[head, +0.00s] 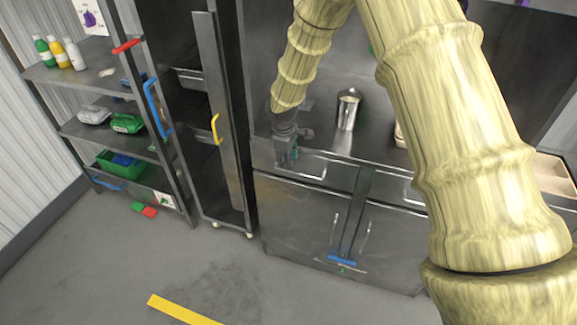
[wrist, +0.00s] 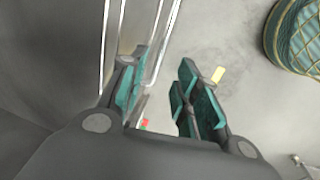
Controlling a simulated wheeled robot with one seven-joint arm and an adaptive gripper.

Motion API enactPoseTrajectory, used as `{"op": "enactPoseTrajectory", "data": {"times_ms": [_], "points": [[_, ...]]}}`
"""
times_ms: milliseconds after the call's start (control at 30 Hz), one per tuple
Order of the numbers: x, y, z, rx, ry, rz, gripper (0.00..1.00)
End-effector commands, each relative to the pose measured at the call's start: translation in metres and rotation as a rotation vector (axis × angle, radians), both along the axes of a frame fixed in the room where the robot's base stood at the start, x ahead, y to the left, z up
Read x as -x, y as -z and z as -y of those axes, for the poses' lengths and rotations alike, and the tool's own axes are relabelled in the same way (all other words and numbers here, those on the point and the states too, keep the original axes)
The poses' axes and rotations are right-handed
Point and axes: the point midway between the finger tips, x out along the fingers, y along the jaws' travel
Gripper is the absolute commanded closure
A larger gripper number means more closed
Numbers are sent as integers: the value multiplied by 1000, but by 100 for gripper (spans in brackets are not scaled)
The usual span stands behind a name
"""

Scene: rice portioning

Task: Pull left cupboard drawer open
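The left cupboard drawer (head: 340,176) is at the top left of the metal cupboard in the head view, its front looking flush with the cupboard. Its bar handle (head: 312,177) runs along the front. My gripper (head: 287,158) points down at the handle's left end. In the wrist view my gripper (wrist: 162,72) has its teal-padded fingers spread apart. Bright metal edges run up beside and between the fingers; I cannot tell which one is the handle, or whether a finger touches it.
A steel cup (head: 348,110) stands on the worktop. A tall cabinet (head: 222,110) and a shelf rack (head: 95,75) stand left.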

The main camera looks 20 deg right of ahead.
Motion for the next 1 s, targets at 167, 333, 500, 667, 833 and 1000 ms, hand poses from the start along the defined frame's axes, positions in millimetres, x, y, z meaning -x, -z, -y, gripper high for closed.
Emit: {"op": "enactPoseTrajectory", "data": {"times_ms": [167, 333, 500, 667, 833, 1000], "points": [[-3, 21, 2, 0, 0, -1, 68], [-7, 39, 4, -1, 1, 1, 68], [-9, 51, 5, 0, 0, 0, 68], [-9, 57, 6, 0, 0, 0, 68], [-10, 58, 6, 0, 0, 1, 68], [-10, 58, 6, -1, 0, 1, 77]]}}
